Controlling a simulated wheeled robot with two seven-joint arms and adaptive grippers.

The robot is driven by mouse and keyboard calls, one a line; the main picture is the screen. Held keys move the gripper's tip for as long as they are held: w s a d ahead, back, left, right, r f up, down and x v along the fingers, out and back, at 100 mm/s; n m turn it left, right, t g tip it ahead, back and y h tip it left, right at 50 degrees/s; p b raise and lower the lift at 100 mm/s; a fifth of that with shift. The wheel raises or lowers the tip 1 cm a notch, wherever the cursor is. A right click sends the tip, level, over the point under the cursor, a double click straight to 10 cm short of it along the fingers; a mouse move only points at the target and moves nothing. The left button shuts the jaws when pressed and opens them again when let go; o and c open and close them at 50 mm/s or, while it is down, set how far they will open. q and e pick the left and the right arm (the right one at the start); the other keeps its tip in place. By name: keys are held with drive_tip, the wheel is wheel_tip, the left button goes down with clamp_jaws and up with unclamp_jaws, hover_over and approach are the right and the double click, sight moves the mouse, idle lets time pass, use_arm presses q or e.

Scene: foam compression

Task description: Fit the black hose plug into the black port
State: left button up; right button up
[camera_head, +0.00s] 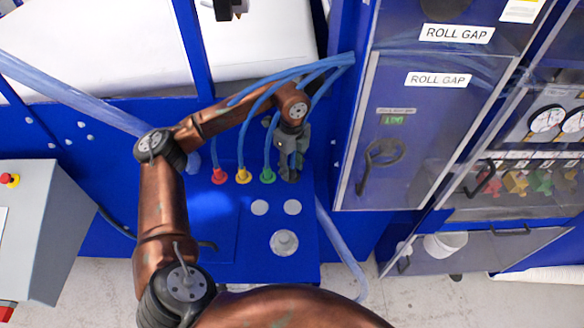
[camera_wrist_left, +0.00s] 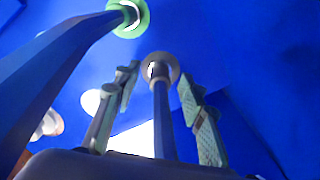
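My left gripper (camera_head: 290,177) reaches down over the blue panel, right of the green plug (camera_head: 267,175). In the left wrist view, my left gripper (camera_wrist_left: 158,84) has its two fingers apart, one on each side of a blue hose (camera_wrist_left: 162,120), with gaps visible on both sides. The hose ends at a dark grey-brown round plug or port ring (camera_wrist_left: 160,67) just beyond the fingertips. The plug seems to meet the panel there, but I cannot tell how deep it sits. The black port's face is hidden. My right gripper is not in view.
A red plug (camera_head: 219,176) and a yellow plug (camera_head: 243,175) stand left of the green one with their own hoses. Pale discs (camera_head: 260,207) and a round knob (camera_head: 284,242) lie nearer on the panel. A clear-doored cabinet (camera_head: 420,130) stands close on the right.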

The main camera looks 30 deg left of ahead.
sight(292, 168)
use_arm(q)
wheel_tip(292, 168, up, 12)
idle(0.4)
drive_tip(key=shift+f, duration=0.1)
wheel_tip(292, 168, down, 12)
drive_tip(key=shift+f, duration=0.1)
drive_tip(key=shift+r+p, duration=0.3)
drive_tip(key=shift+r, duration=0.4)
drive_tip(key=shift+f, duration=0.1)
